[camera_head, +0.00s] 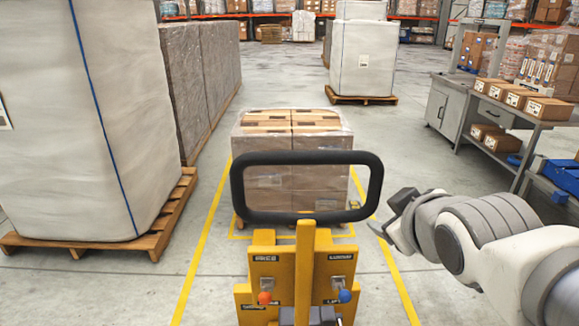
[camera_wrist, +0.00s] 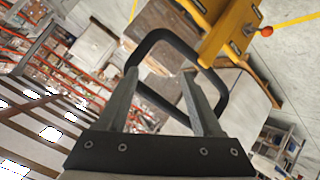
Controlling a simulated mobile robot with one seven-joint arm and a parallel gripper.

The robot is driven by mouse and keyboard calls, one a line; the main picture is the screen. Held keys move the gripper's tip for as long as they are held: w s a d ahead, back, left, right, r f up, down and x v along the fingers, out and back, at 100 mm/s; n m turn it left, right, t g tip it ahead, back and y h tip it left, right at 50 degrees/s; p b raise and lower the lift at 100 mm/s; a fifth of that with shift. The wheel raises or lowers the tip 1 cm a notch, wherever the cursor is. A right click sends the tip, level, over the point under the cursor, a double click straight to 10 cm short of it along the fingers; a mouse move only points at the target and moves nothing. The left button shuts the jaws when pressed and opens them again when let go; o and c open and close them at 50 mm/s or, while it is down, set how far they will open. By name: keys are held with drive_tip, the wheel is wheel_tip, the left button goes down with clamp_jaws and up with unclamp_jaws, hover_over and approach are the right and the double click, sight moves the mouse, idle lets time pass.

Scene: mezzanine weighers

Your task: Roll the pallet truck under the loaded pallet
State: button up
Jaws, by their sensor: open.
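The yellow pallet truck (camera_head: 262,262) stands directly in front of me, its black loop handle (camera_head: 305,158) upright. Its forks are hidden. The loaded pallet, stacked with wrapped brown cartons (camera_head: 292,130), stands straight ahead beyond the handle. The handle and truck body hide most of its wooden base. My gripper (camera_head: 389,215) is open and empty, just right of the handle's right side in the head view. In the wrist view, my open gripper (camera_wrist: 160,76) points towards the black handle (camera_wrist: 165,34), with the yellow truck body (camera_wrist: 232,32) beyond. I see no contact with the handle.
Yellow floor lines (camera_head: 208,248) flank the truck and loaded pallet. A tall white wrapped load on a wooden pallet (camera_head: 160,233) stands close on the left. A grey workbench (camera_head: 440,104) with boxes stands at right. Open floor (camera_head: 275,75) lies beyond the cartons.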

drive_tip(key=w+a+n+t+y+b, duration=0.3)
drive_tip(key=w+a+n+b, duration=0.3)
drive_tip(key=w+n, duration=0.2)
drive_tip(key=w+a+r+n+t+y+b, duration=0.1)
drive_tip(key=w+a+n+t+y+b, duration=0.3)
drive_tip(key=w+n, duration=0.4)
drive_tip(key=w+a+y+b, duration=0.1)
drive_tip(key=w+a, duration=0.1)
drive_tip(key=w, duration=0.2)
drive_tip(key=shift+w+a+r+n+b, duration=0.15)
drive_tip(key=shift+w+a+n+b, duration=0.15)
drive_tip(key=shift+b, duration=0.1)
drive_tip(key=shift+c, duration=0.4)
clamp_jaws()
idle(0.8)
